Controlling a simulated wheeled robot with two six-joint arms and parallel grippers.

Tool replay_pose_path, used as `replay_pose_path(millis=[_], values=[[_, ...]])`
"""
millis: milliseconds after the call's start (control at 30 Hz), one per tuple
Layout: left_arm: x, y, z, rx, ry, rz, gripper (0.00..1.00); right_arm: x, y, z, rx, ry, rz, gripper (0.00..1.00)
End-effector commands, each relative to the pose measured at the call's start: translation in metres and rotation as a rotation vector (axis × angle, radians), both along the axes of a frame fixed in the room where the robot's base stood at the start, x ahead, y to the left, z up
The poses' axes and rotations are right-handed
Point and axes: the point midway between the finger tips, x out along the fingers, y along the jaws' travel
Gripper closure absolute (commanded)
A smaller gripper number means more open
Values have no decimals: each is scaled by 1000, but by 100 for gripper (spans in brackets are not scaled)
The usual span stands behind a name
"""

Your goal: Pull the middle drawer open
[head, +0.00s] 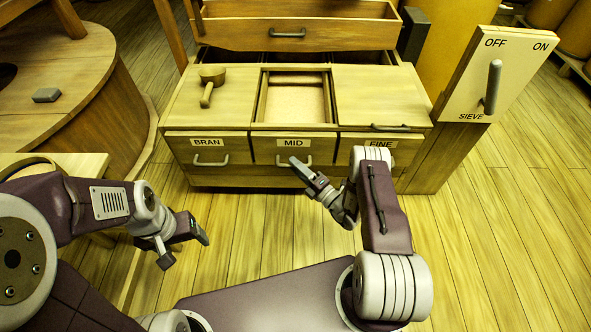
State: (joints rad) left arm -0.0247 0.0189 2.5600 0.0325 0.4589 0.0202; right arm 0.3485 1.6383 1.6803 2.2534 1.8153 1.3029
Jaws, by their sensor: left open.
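The middle drawer, labelled MID (265,150), is in the front of a wooden cabinet between the drawers labelled BRAN and FINE. Its front looks about level with theirs. My left gripper (188,248) is open and empty, low in front of the cabinet's left side, away from the drawers.
The BRAN drawer (185,147) and the FINE drawer (408,147) flank it. A scoop (209,82) lies on the cabinet top, left of a square opening. A board with a SIEVE lever (491,87) stands at the right. The floor (480,240) at right is clear.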

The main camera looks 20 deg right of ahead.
Motion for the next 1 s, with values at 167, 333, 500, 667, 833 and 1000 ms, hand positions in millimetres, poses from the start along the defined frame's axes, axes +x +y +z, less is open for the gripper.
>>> replay_pose_path(millis=[167,333,500,667,833,1000], values=[[0,0,-2,0,0,0,26,4,3,1,1,0,0,64],[0,0,-2,0,0,0,26,4,3,1,1,0,0,75],[0,0,-2,0,0,0,26,4,3,1,0,0,0,100],[0,0,-2,0,0,0,26,4,2,1,0,0,0,100],[0,0,-2,0,0,0,26,4,2,1,0,0,0,100],[0,0,-2,0,0,0,26,4,2,1,1,1,1,100]])
